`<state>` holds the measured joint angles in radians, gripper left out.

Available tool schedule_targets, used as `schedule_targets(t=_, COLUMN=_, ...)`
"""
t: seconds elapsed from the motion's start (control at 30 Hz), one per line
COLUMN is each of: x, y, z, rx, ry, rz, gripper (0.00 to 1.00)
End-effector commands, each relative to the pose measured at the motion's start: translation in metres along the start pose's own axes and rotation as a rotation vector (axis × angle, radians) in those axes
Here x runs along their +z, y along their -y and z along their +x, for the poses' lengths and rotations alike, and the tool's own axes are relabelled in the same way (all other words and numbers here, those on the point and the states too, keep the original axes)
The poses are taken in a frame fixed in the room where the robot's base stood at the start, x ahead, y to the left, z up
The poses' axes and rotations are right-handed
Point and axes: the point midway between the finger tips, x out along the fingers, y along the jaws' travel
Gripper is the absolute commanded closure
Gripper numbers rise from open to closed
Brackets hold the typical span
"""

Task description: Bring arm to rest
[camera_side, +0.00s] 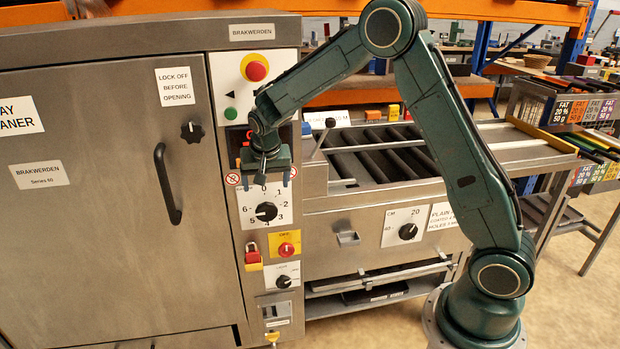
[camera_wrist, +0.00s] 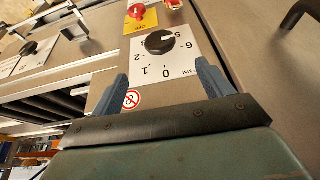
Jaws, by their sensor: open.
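My green arm stands at the right in the side view and reaches left to the control panel (camera_side: 228,92) of the tray cleaner (camera_side: 100,250). My gripper (camera_side: 265,180) is just in front of the panel, above the black numbered dial (camera_side: 266,212). In the wrist view the two blue-grey fingers (camera_wrist: 162,85) are spread apart with nothing between them. The dial (camera_wrist: 160,42) lies beyond the fingertips, and the gap between them shows the white dial plate. The gripper appears apart from the dial.
The panel also carries a red button (camera_side: 256,70), a green button (camera_side: 231,113), a red switch on yellow (camera_side: 286,249) and a red-and-yellow lock (camera_side: 252,257). The door handle (camera_side: 167,184) sticks out at left. A roller conveyor (camera_side: 385,165) stands behind my arm.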

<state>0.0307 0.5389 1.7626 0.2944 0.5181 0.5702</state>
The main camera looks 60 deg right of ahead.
Motion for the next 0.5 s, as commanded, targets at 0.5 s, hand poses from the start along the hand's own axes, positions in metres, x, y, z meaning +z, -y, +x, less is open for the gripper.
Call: schedule_targets(t=0.5, x=0.016, y=-0.019, z=-0.076, rx=-0.064, ry=0.003, rz=-0.102, gripper=0.21)
